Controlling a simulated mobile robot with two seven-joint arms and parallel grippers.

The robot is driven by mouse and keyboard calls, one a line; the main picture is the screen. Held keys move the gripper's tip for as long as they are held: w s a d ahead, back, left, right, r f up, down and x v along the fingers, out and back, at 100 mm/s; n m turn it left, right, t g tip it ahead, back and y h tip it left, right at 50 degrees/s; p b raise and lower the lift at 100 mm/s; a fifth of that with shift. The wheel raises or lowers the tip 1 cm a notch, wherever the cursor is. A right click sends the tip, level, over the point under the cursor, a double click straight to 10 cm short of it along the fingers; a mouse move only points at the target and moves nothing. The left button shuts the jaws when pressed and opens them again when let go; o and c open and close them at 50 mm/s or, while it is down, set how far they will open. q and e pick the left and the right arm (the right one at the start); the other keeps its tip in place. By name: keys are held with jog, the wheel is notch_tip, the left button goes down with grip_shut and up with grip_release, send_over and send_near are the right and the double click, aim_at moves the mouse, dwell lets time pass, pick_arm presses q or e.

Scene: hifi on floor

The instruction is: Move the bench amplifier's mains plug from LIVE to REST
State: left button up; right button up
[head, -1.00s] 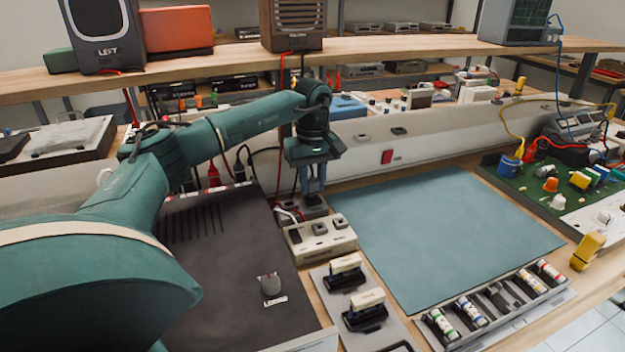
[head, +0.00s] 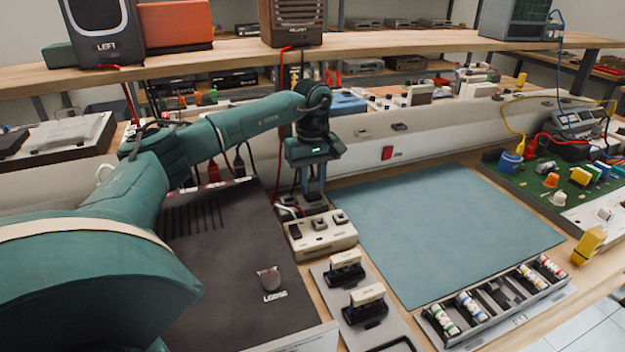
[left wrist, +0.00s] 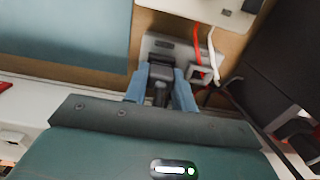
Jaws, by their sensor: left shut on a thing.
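My left gripper (head: 313,190) reaches down from above at the small grey socket block (head: 317,207) behind the white socket block. In the left wrist view its two blue fingers (left wrist: 160,95) are shut on a dark plug (left wrist: 160,84). The plug is at the grey block (left wrist: 157,43); I cannot tell whether it is seated or just above it. The white socket block (head: 320,238) has dark sockets on top, and its edge shows in the left wrist view (left wrist: 228,14). I cannot read LIVE or REST on either block. My right gripper is not in view.
Red and white cables (left wrist: 212,55) run beside the grey block. The dark amplifier top (head: 230,255) lies left and the clear blue-grey mat (head: 440,230) right. Two black-and-cream handled pieces (head: 366,303) stand in front. A long pale rail (head: 430,137) runs behind.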

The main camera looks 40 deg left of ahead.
pick_arm(q)
jog(key=o, duration=1)
notch_tip(320, 180, up, 18)
jog(key=p, duration=0.7)
jog(key=shift+r, duration=0.1)
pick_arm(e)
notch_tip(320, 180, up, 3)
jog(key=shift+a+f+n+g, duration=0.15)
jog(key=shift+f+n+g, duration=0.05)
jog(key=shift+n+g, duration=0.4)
pick_arm(q)
jog(key=shift+d, duration=0.1)
